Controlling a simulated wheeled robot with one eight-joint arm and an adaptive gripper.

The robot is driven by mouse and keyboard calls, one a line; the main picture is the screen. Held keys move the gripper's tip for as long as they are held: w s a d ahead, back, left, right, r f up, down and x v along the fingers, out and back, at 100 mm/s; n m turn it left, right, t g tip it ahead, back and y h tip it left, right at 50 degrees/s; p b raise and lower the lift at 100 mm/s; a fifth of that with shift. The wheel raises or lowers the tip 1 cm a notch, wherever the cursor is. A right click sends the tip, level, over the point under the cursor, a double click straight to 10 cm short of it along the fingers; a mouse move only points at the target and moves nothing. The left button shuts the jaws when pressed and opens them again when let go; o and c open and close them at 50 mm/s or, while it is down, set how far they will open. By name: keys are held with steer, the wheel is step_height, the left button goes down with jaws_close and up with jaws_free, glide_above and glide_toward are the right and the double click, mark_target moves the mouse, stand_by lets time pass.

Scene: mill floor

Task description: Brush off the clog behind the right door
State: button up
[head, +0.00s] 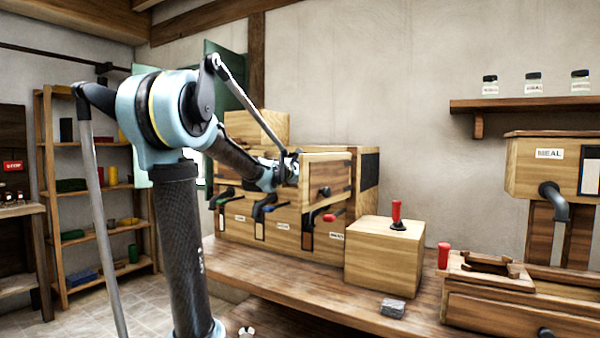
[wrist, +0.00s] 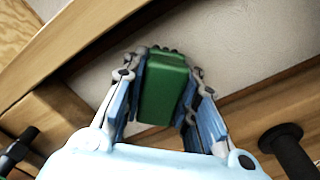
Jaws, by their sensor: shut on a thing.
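In the wrist view my gripper (wrist: 165,95) is shut on a green block-shaped thing (wrist: 163,90), its fingers on both sides of it. It may be the brush; no bristles can be made out. In the head view my gripper (head: 289,166) is at the left edge of a wooden door-like panel (head: 327,178) with a dark handle, on the right part of the wooden cabinet (head: 290,236). The green thing does not show clearly there. I cannot tell whether the panel is open or touched. No clog is visible.
Green, blue and red levers (head: 327,217) stick out of the cabinet front. A wooden box with a red-handled lever (head: 397,213), a red cylinder (head: 444,255) and a grey block (head: 393,308) stand on the bench (head: 300,300). A shelf with jars (head: 533,83) hangs on the wall.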

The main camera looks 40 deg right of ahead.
steer(key=shift+s+d, duration=0.4)
steer(key=shift+s, duration=0.7)
steer(key=shift+s+d, duration=0.45)
steer(key=shift+s, duration=0.6)
steer(key=shift+s+d, duration=0.4)
steer(key=shift+s, duration=0.7)
steer(key=shift+s+d, duration=0.4)
steer(key=shift+s, duration=0.35)
steer(key=shift+s+d, duration=0.35)
steer(key=shift+s, duration=0.35)
steer(key=v, duration=0.6)
steer(key=v, duration=0.3)
